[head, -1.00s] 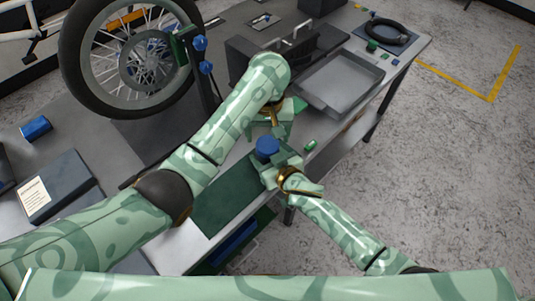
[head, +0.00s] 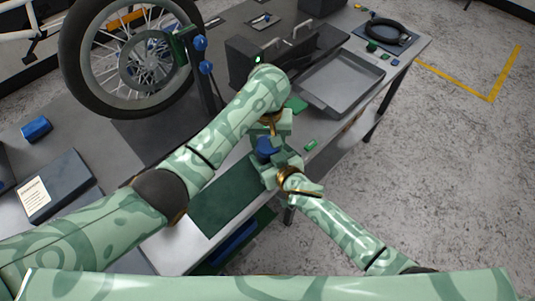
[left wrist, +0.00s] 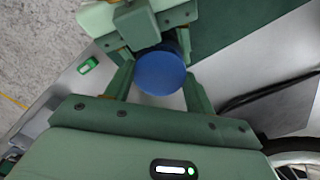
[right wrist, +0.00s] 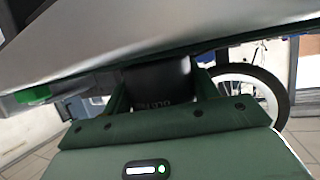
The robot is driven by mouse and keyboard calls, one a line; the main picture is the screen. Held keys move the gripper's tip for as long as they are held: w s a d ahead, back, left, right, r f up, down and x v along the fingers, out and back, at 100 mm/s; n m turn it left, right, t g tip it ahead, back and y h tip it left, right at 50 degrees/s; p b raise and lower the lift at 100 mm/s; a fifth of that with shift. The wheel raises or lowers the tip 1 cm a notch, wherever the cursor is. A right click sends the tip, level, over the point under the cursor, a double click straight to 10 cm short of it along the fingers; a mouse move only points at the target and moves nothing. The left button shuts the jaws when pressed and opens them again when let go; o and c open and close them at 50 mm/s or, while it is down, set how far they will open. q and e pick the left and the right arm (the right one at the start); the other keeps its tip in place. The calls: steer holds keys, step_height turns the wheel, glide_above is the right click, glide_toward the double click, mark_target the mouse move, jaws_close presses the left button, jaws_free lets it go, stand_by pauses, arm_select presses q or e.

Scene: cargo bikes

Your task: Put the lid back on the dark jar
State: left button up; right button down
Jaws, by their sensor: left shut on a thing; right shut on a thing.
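The blue lid (head: 266,150) shows in the head view between my two grippers. In the left wrist view its round top (left wrist: 160,73) lies between the fingers of my left gripper (left wrist: 160,84). My left gripper (head: 268,138) is shut on it. My right gripper (right wrist: 160,92) is shut on the dark jar (right wrist: 158,78), whose side carries pale lettering. In the head view my right gripper (head: 274,166) is just below the lid, near the table's front edge. The lid appears over the jar's top; whether it is seated is hidden.
A grey tray (head: 345,82) lies right of the grippers, near a dark toolbox (head: 262,58). A small green item (head: 311,145) lies by the edge. A dark green mat (head: 225,200) lies left of the grippers. A bike wheel (head: 130,60) stands behind.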

arm_select(q)
steer(key=m, duration=0.3)
steer(key=o, duration=1.1)
steer(key=shift+r, duration=0.1)
steer(key=shift+r, duration=2.15)
steer(key=shift+c, duration=0.5)
